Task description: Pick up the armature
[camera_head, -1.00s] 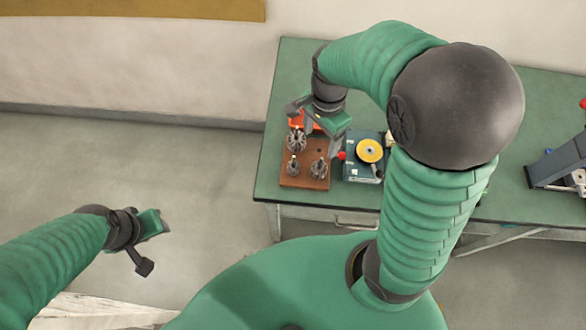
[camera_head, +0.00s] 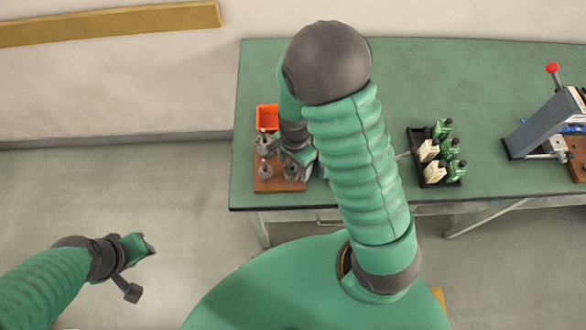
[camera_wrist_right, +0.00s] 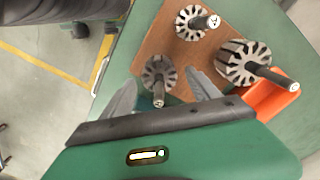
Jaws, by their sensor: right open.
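Three armatures stand upright on a brown board (camera_head: 264,186) at the left end of the green table. In the head view, one armature (camera_head: 264,143) is at the back left, one (camera_head: 265,169) at the front left and one (camera_head: 291,170) at the right, partly under my right gripper (camera_head: 302,160). In the right wrist view, the open right gripper (camera_wrist_right: 162,93) has one armature (camera_wrist_right: 158,72) in line with the gap between its fingers. Its shaft points toward the camera; contact cannot be told. My left gripper (camera_head: 143,267) is open and empty, away from the table.
An orange bin (camera_head: 267,117) stands behind the board; it also shows in the wrist view (camera_wrist_right: 272,101). A black tray (camera_head: 415,142) with green and cream parts lies right of my arm. A grey press-like machine (camera_head: 545,125) stands farther right. The table's back middle is clear.

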